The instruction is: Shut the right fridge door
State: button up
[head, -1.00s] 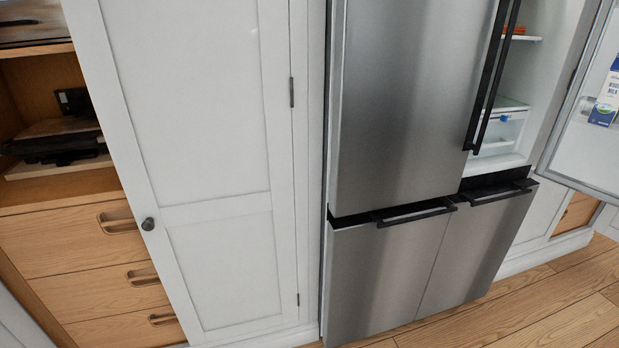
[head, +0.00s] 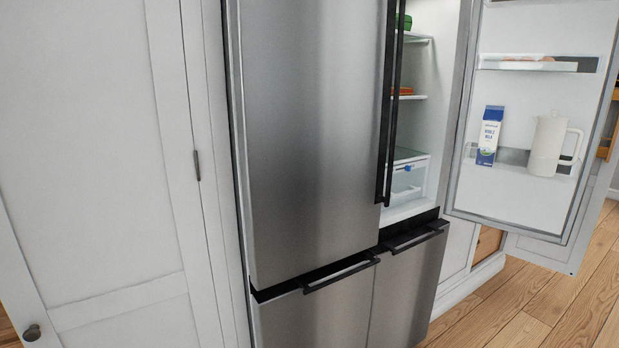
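The right fridge door (head: 533,95) stands wide open at the right of the head view, its white inner side facing me. Its shelves hold a milk carton (head: 489,135) and a white jug (head: 550,145). The right compartment (head: 412,120) is exposed, with shelves and a clear drawer inside. The left fridge door (head: 305,130) is steel with a long black vertical handle (head: 391,110) and is shut. My gripper is not in view.
Two lower steel drawer fronts (head: 405,290) with black bar handles are shut below. A white cupboard door (head: 90,170) stands at the left. Free wooden floor (head: 530,310) lies at the lower right, in front of the open door.

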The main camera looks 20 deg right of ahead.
aim_at(504, 196)
jog(key=l+z, duration=0.1)
jog(key=z, duration=0.3)
jog(key=l+z, duration=0.1)
jog(key=z, duration=0.3)
jog(key=i+z, duration=0.1)
jog(key=z, duration=0.25)
jog(key=l+z, duration=0.1)
jog(key=z, duration=0.3)
jog(key=i+z, duration=0.2)
jog(key=z, duration=0.15)
jog(key=i+l+z, duration=0.1)
jog(key=z, duration=0.3)
jog(key=i, duration=4.2)
jog(key=i+l+u, duration=0.25)
jog(key=i+u, duration=0.15)
jog(key=i, duration=0.1)
